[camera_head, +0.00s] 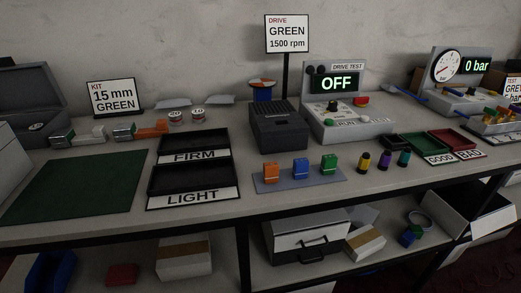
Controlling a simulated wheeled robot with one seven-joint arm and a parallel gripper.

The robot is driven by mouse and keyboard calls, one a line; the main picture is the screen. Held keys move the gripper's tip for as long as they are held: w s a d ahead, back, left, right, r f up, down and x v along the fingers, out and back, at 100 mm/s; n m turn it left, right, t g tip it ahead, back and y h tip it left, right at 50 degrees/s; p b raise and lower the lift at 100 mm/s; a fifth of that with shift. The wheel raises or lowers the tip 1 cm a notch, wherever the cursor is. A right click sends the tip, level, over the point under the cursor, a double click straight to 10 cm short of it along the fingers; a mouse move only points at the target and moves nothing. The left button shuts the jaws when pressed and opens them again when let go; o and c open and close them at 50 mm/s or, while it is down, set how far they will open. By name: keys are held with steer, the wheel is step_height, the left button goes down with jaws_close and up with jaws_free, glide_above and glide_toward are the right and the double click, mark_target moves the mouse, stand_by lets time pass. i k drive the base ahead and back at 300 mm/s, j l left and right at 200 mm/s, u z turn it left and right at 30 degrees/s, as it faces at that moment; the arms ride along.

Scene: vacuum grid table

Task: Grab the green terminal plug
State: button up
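The green terminal plug (329,163) stands upright at the right end of a small blue-grey mat (290,186) on the table. A blue plug (300,168) stands to its left on the same mat, and an orange plug (269,172) stands further left. All three are apart from each other. My gripper does not show in this view.
Several small coloured cylinders (384,161) stand just right of the mat. The drive test box (350,128) and a dark grey unit (279,130) stand behind. The FIRM and LIGHT trays (196,202) lie left. Table in front of the mat is clear.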

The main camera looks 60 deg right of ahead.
mark_target(329, 162)
steer(key=k+l+u, duration=0.15)
steer(key=u, duration=0.5)
steer(key=k+l+u, duration=0.3)
steer(key=k, duration=0.15)
steer(key=k+u, duration=0.25)
steer(key=k, duration=0.2)
steer(key=k+j+u, duration=0.2)
steer(key=k, duration=1.85)
steer(key=l, duration=0.1)
